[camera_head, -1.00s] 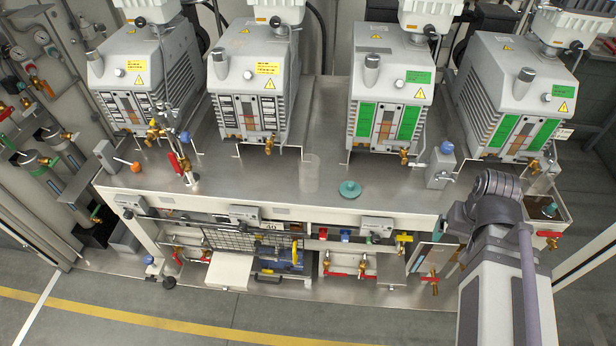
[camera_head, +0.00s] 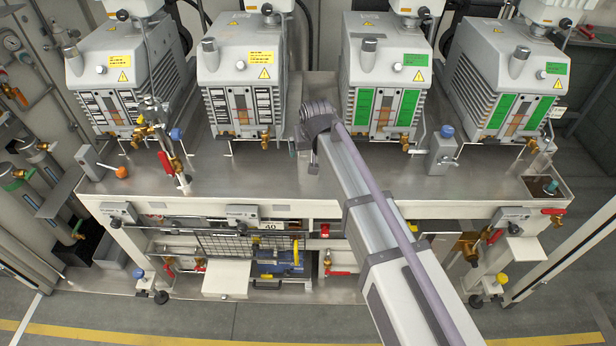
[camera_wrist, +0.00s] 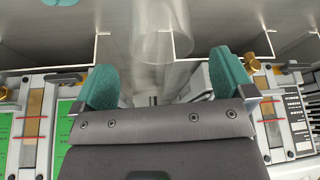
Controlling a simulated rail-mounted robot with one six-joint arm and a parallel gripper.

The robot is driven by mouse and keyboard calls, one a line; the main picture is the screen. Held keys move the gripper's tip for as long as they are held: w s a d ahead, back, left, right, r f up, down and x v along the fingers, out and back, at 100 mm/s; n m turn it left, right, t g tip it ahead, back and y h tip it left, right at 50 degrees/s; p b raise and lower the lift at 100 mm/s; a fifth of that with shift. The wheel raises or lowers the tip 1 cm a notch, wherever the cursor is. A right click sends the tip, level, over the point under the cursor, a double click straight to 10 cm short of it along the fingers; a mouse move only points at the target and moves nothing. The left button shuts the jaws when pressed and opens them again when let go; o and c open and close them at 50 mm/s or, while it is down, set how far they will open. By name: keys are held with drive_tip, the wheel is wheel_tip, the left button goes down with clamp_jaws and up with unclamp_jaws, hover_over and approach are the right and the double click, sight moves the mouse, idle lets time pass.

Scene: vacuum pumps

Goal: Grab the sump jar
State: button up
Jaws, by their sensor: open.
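The sump jar (camera_wrist: 160,35) is a clear, see-through cylinder in the wrist view, at the top middle. It stands on the steel bench top. My gripper (camera_wrist: 166,82) is open, with two teal fingers spread apart and nothing between them. The jar is ahead of the fingers and roughly centred on the gap, apart from both. In the head view my arm reaches over the middle of the bench and covers the jar and most of the gripper.
Several grey vacuum pumps (camera_head: 240,85) stand along the back of the steel bench (camera_head: 240,185). A teal lid (camera_wrist: 60,2) shows partly at the wrist view's top left. Brass valves (camera_head: 265,138) stick out from the pumps. A small tray (camera_head: 548,188) sits at the bench's right end.

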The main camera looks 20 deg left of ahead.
sight(308, 154)
drive_tip(key=b+x, duration=0.5)
drive_tip(key=shift+a+f, duration=0.15)
drive_tip(key=shift+f, duration=0.05)
drive_tip(key=shift+r, duration=0.25)
drive_tip(key=shift+c, duration=0.2)
drive_tip(key=c, duration=1.2)
